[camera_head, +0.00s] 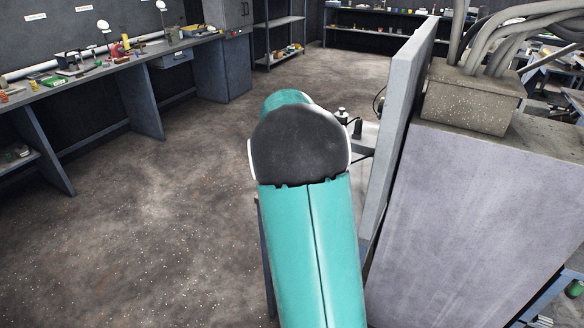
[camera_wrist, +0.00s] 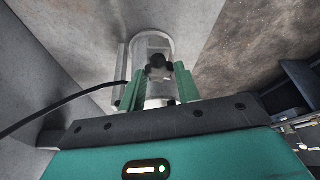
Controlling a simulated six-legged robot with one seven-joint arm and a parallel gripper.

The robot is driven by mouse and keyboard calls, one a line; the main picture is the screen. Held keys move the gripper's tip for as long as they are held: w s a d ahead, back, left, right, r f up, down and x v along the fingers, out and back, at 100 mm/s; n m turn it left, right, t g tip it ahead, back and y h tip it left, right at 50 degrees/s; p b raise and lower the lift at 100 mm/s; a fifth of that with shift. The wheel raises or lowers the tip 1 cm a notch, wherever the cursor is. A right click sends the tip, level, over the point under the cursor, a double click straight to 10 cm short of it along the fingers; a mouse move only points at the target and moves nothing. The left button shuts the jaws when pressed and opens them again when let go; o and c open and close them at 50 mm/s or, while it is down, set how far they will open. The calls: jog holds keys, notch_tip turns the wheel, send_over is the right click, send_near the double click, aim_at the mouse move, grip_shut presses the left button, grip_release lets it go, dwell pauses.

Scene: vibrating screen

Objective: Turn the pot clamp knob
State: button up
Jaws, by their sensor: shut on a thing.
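In the wrist view a grey metal cylindrical pot (camera_wrist: 152,45) stands ahead, with a small black clamp knob (camera_wrist: 157,63) on its near side. My gripper (camera_wrist: 156,85) has one green finger on each side of the knob area and is shut on the knob. The exact contact is partly hidden between the fingers. In the head view my arm covers the gripper. A small metal fitting with a dark top (camera_head: 342,116) shows just right of my arm, beside the upright grey panel (camera_head: 398,115).
A black cable (camera_wrist: 65,102) runs to the left of the pot. A large grey machine housing (camera_head: 470,210) with a cable box (camera_head: 470,100) stands at right. A workbench (camera_head: 100,72) with tools lines the left wall. The floor (camera_head: 150,230) at left is clear.

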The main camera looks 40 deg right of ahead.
jog(key=m, duration=0.2)
jog(key=m+g, duration=0.1)
jog(key=m, duration=0.1)
jog(key=m+g, duration=0.1)
jog(key=m, duration=0.1)
jog(key=shift+w+a+m+h, duration=0.15)
jog(key=shift+w+m+h, duration=0.15)
jog(key=shift+h, duration=0.1)
jog(key=m+g, duration=0.1)
jog(key=m, duration=0.2)
jog(key=m+g, duration=0.1)
jog(key=m, duration=0.2)
jog(key=shift+w+g+y, duration=0.15)
jog(key=shift+g+y, duration=0.15)
jog(key=shift+g, duration=0.1)
jog(key=o, duration=0.7)
jog(key=shift+c, duration=0.2)
jog(key=v, duration=1.3)
jog(key=shift+w+a+r, duration=0.1)
jog(key=shift+r, duration=0.25)
